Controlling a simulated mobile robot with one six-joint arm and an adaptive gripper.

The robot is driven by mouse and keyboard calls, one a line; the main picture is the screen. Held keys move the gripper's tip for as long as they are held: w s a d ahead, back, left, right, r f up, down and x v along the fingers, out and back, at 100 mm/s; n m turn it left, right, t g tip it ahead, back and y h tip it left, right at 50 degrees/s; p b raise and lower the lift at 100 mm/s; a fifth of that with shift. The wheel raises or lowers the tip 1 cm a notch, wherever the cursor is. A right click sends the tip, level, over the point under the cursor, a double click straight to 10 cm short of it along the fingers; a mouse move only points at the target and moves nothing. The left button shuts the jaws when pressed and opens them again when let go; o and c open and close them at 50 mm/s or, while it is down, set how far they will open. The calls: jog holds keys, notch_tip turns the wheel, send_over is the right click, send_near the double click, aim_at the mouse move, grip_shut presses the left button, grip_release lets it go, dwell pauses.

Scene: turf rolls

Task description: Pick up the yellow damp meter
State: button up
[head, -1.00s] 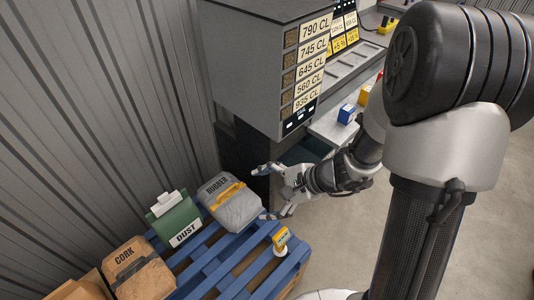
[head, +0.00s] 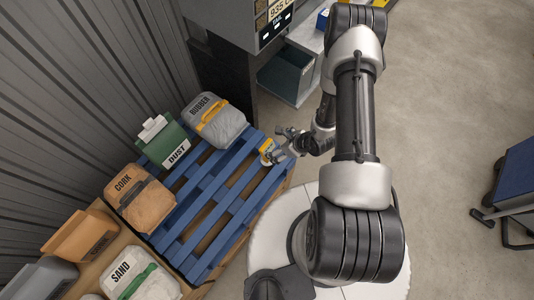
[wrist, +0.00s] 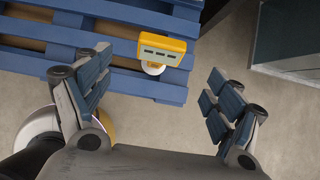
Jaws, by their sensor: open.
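The yellow damp meter (wrist: 162,49) shows in the wrist view between and beyond my open fingers, at the edge of the blue pallet (wrist: 110,80). It has a yellow body with small dark marks on its face and a round white part below it. In the head view the meter (head: 267,146) stands at the pallet's right corner, partly hidden by my gripper (head: 284,147). My gripper (wrist: 158,110) is open and empty, with the meter a little ahead of the fingertips.
A SAND bag (head: 138,275) lies nearer. A dark bin (head: 287,77) stands behind my gripper. The floor at right is clear up to a blue cart (head: 515,180).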

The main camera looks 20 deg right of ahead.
aim_at(268, 147)
jog(key=b+x, duration=0.2)
jog(key=x, duration=0.8)
jog(key=shift+w+f+b, duration=0.15)
jog(key=shift+f+b, duration=0.15)
jog(key=shift+b, duration=0.1)
jog(key=c, duration=1.8)
